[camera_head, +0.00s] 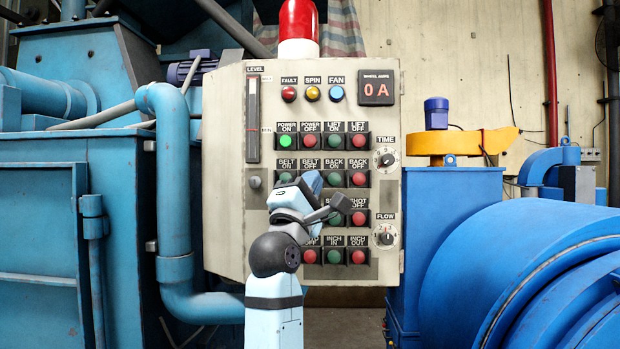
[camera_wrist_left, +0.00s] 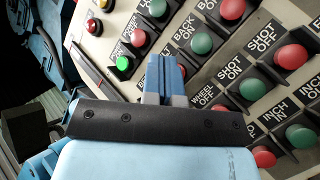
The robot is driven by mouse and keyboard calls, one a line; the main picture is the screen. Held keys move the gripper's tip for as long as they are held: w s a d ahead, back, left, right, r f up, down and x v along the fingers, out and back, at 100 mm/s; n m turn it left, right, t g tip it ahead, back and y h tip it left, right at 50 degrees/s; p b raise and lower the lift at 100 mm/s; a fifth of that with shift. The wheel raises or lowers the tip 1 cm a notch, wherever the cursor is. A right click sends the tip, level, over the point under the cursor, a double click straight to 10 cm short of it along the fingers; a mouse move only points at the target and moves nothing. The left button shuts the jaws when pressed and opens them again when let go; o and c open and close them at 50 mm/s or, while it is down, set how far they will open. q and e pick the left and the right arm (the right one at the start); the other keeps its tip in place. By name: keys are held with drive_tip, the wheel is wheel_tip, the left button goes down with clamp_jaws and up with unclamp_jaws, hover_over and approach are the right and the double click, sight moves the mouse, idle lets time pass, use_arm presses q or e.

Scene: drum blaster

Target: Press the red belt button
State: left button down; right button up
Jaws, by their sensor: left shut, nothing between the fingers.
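The red belt button, under the BELT OFF label on the grey control panel (camera_head: 228,180), is hidden behind my left gripper in the head view. In the left wrist view a sliver of the red belt button (camera_wrist_left: 183,71) shows just right of the fingertips. My left gripper (camera_head: 312,181) is shut and empty in front of the panel's second button row; its blue fingers also show in the left wrist view (camera_wrist_left: 163,62). I cannot tell whether the fingertips touch the button. My right gripper is not in view.
The green BELT ON button (camera_head: 285,178) is just left of the fingers, and the green BACK ON button (camera_head: 334,179) just right. The green POWER ON button (camera_head: 285,141) above is lit. Blue pipes (camera_head: 172,200) stand left of the panel, and a blue drum (camera_head: 540,280) right.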

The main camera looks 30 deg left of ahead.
use_arm(q)
drive_tip(key=shift+s+d, duration=0.35)
drive_tip(key=shift+s, duration=0.2)
drive_tip(key=shift+s+d, duration=0.3)
drive_tip(key=shift+s, duration=0.25)
drive_tip(key=w+d+f+m+g+h+p, duration=0.1)
drive_tip(key=d+f+m+g+h+p, duration=0.3)
drive_tip(key=f, duration=0.8)
drive_tip(key=w+d+f+m+g+y, duration=0.1)
drive_tip(key=f+m, duration=0.4)
drive_tip(key=f, duration=0.7)
drive_tip(key=w+d+f+m+g+h+p, duration=0.1)
drive_tip(key=d+f+m+g+h+p, duration=0.3)
drive_tip(key=f, duration=0.7)
drive_tip(key=s+d+f+m+g, duration=0.2)
drive_tip(key=s+f+m, duration=0.6)
drive_tip(key=f, duration=0.9)
drive_tip(key=s+d+f+m+g+p, duration=0.1)
drive_tip(key=s+d+f+m+g, duration=0.1)
drive_tip(key=s+f, duration=0.4)
drive_tip(key=s+d+f+m+g, duration=0.1)
drive_tip(key=s+f, duration=0.6)
drive_tip(key=s, duration=0.7)
drive_tip(key=shift+s+d+m+g+p, duration=0.15)
drive_tip(key=shift+d+m+g+p, duration=0.25)
drive_tip(key=shift+d+m, duration=0.3)
